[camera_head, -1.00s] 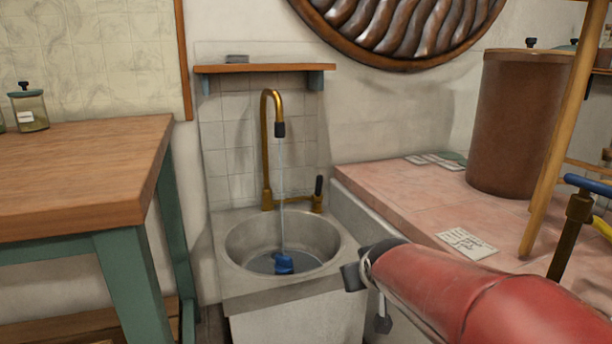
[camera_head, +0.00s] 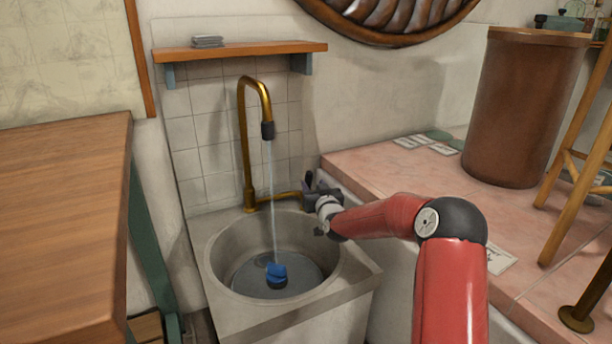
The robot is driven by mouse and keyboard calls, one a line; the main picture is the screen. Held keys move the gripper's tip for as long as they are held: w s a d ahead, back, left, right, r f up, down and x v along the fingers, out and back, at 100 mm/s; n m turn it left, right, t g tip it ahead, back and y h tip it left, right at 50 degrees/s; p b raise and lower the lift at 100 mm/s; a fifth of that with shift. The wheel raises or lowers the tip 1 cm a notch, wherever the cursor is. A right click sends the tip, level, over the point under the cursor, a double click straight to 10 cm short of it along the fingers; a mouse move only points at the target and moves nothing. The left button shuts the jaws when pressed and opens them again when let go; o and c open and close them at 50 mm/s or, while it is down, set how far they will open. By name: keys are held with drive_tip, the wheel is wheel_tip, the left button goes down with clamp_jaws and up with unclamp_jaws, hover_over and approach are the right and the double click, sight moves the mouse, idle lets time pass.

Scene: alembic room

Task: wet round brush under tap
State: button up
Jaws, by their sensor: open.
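A brass tap (camera_head: 246,145) with a curved spout stands at the back of a round grey sink (camera_head: 215,265). A thin stream of water (camera_head: 273,200) falls from its dark nozzle. A small blue and dark object, which looks like the round brush (camera_head: 277,273), lies in the sink basin where the stream lands. My gripper (camera_head: 308,186) is at the right rear of the sink, beside the tap's side handle, apart from the brush. It is open; its fingers partly hide the handle, and I cannot tell whether they touch it.
A wooden table (camera_head: 65,190) stands on the left. A pink tiled counter (camera_head: 400,175) on the right holds several cards, a large brown barrel (camera_head: 525,110) and wooden legs. A small shelf (camera_head: 240,50) hangs above the tap.

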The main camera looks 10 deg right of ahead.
sight(310, 180)
drive_tip(key=shift+w+a, duration=0.2)
drive_tip(key=shift+w, duration=1.3)
drive_tip(key=shift+w+a, duration=0.2)
drive_tip(key=shift+w, duration=1.3)
clamp_jaws()
